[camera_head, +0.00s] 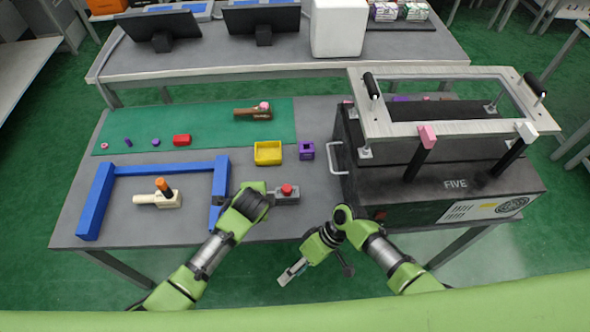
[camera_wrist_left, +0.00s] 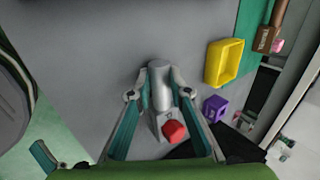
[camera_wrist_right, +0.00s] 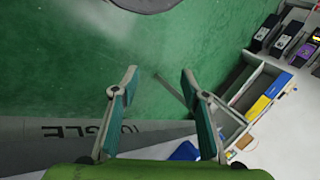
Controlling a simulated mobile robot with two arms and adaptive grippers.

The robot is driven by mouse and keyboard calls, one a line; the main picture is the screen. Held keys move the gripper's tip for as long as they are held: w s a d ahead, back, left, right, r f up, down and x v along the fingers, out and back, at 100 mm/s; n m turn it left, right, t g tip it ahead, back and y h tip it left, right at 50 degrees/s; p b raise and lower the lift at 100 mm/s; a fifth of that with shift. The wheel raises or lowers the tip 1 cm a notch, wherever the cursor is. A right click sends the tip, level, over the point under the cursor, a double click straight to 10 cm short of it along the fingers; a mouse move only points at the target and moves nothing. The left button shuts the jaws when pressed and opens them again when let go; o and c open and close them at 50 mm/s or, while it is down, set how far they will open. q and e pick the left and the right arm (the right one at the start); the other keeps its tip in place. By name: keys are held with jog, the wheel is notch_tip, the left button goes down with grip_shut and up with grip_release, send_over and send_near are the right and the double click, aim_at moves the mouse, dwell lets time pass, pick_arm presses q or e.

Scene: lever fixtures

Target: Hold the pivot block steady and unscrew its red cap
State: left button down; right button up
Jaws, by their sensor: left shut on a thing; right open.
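The pivot block (camera_head: 287,197) is a small grey block lying on the grey table, left of the large machine. Its red cap (camera_head: 287,189) sits on top near its right end. My left gripper (camera_head: 270,198) is shut on the block's left part. In the left wrist view, my left gripper's fingers (camera_wrist_left: 160,92) clasp a grey rounded part of the block, and the red cap (camera_wrist_left: 174,131) shows clear of them. My right gripper (camera_head: 316,270) is open and empty, off the table's front edge. In the right wrist view, its fingers (camera_wrist_right: 158,76) stand apart over green floor.
A large black machine (camera_head: 455,182) with a handle stands close on the right. A purple cube (camera_head: 307,150) and a yellow tray (camera_head: 267,153) are behind the block. A blue frame (camera_head: 165,169) and a wooden piece (camera_head: 158,198) lie left. Bare table surrounds the block's right side.

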aim_at(287, 188)
jog(key=w+r+n, duration=0.2)
jog(key=w+r, duration=0.2)
jog(key=w+r+n+h, duration=0.1)
jog(key=w+r+n, duration=0.1)
jog(key=w, duration=0.3)
jog(key=w+r+n+t, duration=0.1)
jog(key=w+r+n, duration=0.2)
jog(key=w+r, duration=0.1)
jog(key=shift+w+a+r+h, duration=0.1)
jog(key=shift+r+h, duration=0.1)
jog(key=shift+r, duration=0.2)
jog(key=shift+w+a+r+h, duration=0.1)
jog(key=shift+r+h, duration=0.1)
jog(key=shift+r, duration=0.2)
jog(key=w+d+r+n+t+h, duration=0.2)
jog(key=w+r+n, duration=0.3)
jog(key=w, duration=0.4)
jog(key=shift+m, duration=0.7)
jog(key=x, duration=0.6)
jog(key=shift+f, duration=0.15)
jog(key=shift+c, duration=0.3)
